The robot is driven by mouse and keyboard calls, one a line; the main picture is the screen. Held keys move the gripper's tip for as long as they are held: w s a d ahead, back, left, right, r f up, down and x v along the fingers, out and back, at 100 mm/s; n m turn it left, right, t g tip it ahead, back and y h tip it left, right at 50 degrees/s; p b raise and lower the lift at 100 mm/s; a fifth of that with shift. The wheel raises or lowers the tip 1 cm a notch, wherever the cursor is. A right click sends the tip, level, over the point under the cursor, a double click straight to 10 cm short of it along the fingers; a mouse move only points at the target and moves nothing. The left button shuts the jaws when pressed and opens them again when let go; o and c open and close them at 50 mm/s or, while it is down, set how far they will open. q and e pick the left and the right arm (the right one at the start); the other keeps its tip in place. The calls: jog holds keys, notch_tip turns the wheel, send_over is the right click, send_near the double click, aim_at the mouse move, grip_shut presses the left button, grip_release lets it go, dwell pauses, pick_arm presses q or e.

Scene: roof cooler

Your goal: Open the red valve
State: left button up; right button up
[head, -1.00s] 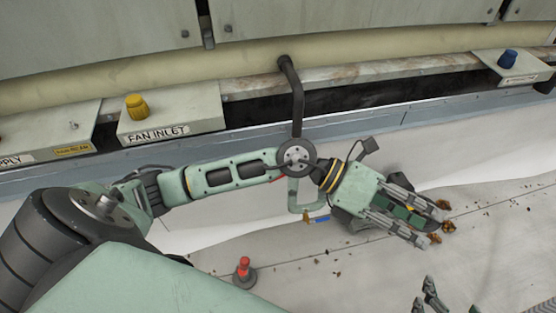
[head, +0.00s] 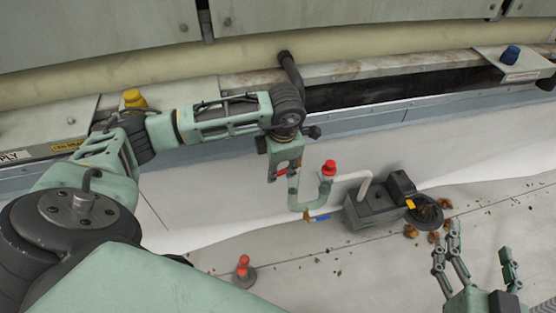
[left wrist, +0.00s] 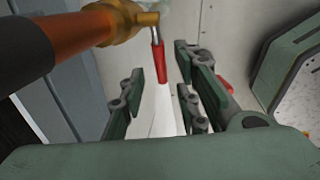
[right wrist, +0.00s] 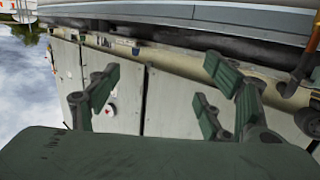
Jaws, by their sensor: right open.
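In the left wrist view the handle (left wrist: 160,62) hangs from a brass fitting (left wrist: 122,18) on a copper-coloured pipe. The left fingers (left wrist: 160,85) are apart on either side of it, with gaps visible. My right gripper (head: 477,258) is open and empty at the lower right of the head view; its fingers also show spread in the right wrist view (right wrist: 165,85).
A grey machine (head: 375,207) stands close to the right. A red-topped object (head: 243,270) stands on the floor in front.

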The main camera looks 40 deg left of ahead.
aim_at(278, 173)
pick_arm(q)
jog(key=shift+w+a+f+b, duration=0.1)
jog(key=shift+f+b, duration=0.05)
jog(key=shift+f, duration=0.6)
jog(key=shift+w+a+f+b, duration=0.1)
jog(key=shift+f+b, duration=0.05)
jog(key=shift+f, duration=0.6)
pick_arm(e)
jog(key=r, duration=0.1)
jog(key=r+t, duration=0.1)
jog(key=r, duration=0.1)
jog(key=r+t, duration=0.1)
jog(key=shift+w+a+r+y, duration=0.2)
jog(key=shift+a+y, duration=0.15)
jog(key=shift+y, duration=0.05)
pick_arm(q)
jog(key=shift+c, duration=0.2)
grip_shut()
